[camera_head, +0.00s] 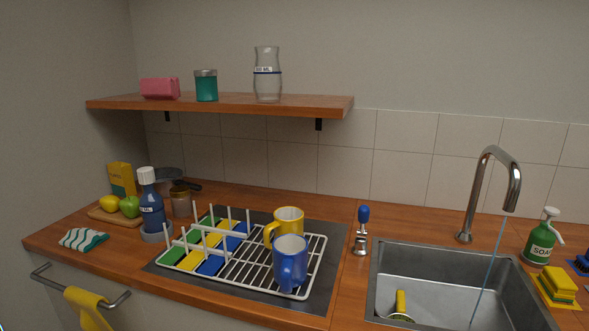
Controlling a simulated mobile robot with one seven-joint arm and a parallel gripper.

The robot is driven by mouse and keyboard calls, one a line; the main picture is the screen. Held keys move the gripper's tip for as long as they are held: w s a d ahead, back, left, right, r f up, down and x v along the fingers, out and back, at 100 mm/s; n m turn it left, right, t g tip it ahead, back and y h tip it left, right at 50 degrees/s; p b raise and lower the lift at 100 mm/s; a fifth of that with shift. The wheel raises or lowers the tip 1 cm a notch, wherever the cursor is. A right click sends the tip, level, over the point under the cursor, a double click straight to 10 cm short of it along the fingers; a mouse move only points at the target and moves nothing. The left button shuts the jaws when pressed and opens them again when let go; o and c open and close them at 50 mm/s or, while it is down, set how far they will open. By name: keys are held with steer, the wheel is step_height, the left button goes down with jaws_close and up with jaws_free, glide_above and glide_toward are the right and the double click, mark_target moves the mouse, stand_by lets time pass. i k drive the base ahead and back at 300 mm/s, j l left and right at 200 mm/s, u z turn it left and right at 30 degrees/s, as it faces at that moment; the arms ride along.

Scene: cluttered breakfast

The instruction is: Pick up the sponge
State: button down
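A yellow and green sponge (558,283) lies at the right of the sink, close to the right edge of the picture. It looks like a stack of layers, and I cannot tell whether it is one sponge or more. A pink block (160,89) lies on the wall shelf at the upper left; I cannot tell what it is. My gripper is not in this view.
A green soap bottle (541,236) stands behind the sponge, and a blue item (581,262) is beside it, cut off. Water runs from the tap (511,186) into the metal sink (450,262). A rack (311,262) with mugs stands left of the sink.

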mark_target(558, 286)
steer(key=z, duration=1.3)
